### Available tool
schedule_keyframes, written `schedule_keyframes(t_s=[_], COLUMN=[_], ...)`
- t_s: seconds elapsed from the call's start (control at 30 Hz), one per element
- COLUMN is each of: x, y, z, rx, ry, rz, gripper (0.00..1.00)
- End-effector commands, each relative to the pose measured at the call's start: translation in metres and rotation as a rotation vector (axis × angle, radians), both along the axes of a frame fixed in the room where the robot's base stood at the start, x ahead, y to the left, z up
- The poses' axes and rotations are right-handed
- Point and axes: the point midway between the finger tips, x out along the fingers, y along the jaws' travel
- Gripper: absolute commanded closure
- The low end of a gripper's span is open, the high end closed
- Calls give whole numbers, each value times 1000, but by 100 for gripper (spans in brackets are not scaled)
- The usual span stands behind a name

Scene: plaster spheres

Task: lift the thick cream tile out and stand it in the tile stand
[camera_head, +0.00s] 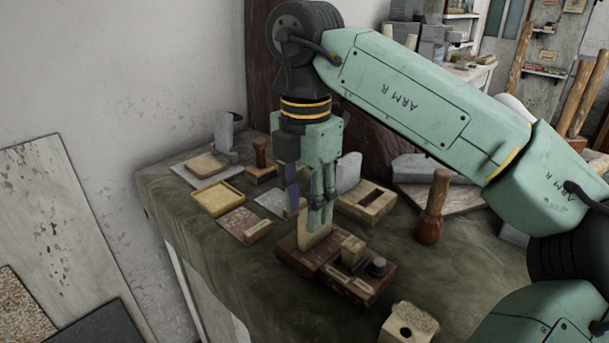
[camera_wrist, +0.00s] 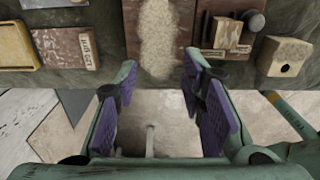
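The thick cream tile (camera_head: 304,232) stands upright in a dark red-brown holder (camera_head: 290,257) near the front of the bench. In the wrist view the tile (camera_wrist: 158,38) is a pale, speckled strip. My gripper (camera_head: 308,212) points down over the tile. Its purple-padded fingers (camera_wrist: 159,68) are apart, with the tile between or just beyond their tips and a gap showing on each side. The fingers hide part of the tile in the head view. A light wooden block with a dark slot (camera_head: 349,208), possibly the tile stand, sits behind and to the right.
A small wooden block (camera_head: 352,249) and dark knob (camera_head: 377,266) sit on the holder's right part. A wooden-handled tool (camera_head: 431,212) stands at right. A holed block (camera_head: 409,322) lies in front. A yellow tray (camera_head: 217,198) and labelled slab (camera_head: 244,225) are left.

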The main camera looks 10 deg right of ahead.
Motion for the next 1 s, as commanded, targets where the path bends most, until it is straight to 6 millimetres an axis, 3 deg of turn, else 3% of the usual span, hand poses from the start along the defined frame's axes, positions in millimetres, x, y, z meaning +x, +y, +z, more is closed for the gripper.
schedule_keyframes(t_s=[0.2, 0.4, 0.77, 1.0], x=[-1, 0, 0, 0], y=[0, 0, 1, 1], z=[-37, -56, -61, -60], rx=[2, 2, 0, 1], ry=[1, 0, 0, -1], rz=[2, 2, 2, 2], gripper=[63, 63, 64, 80])
